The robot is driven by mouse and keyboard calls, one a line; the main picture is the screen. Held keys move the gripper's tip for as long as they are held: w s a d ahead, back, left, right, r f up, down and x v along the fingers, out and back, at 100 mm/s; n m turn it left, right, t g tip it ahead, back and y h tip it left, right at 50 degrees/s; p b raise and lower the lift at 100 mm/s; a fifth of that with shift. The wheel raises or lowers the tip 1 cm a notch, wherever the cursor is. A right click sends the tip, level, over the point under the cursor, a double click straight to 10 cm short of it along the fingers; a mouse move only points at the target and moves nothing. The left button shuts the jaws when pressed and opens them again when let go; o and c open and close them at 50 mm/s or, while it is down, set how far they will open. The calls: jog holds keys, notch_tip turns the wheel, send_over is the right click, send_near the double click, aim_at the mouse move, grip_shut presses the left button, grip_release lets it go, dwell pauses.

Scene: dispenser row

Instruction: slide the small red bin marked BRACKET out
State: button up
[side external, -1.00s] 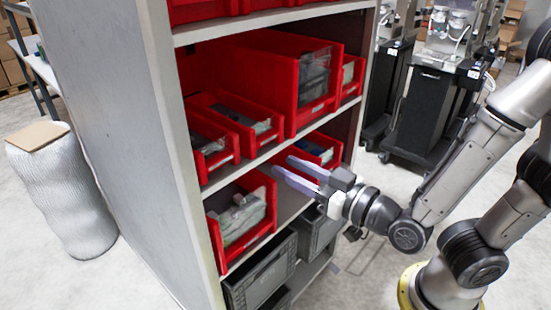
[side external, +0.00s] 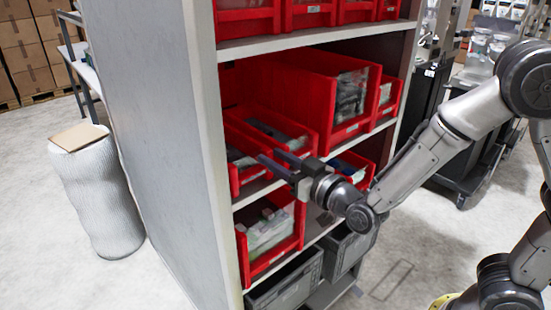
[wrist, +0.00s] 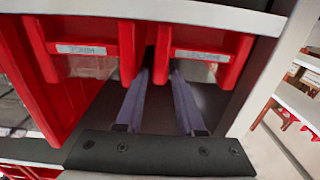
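Two small red bins stand side by side at the left of the middle shelf in the side view. The outer-left bin (side external: 240,176) matches the right-hand bin (wrist: 205,52) in the wrist view, whose upside-down label looks like BRACKET but is hard to read. The other small bin (side external: 300,146) shows in the wrist view with a second label (wrist: 84,50). My gripper (side external: 269,156) is at the bin fronts. Contact cannot be told.
A large red bin (side external: 350,129) stands right of the small ones. A grey side panel (side external: 150,120) bounds the shelf on the left. A lower red bin (side external: 275,252) sits beneath, with grey crates (side external: 290,285) below it. Floor in front is clear.

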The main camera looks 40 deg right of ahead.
jog(key=shift+w, duration=0.15)
grip_shut()
dwell(1.4)
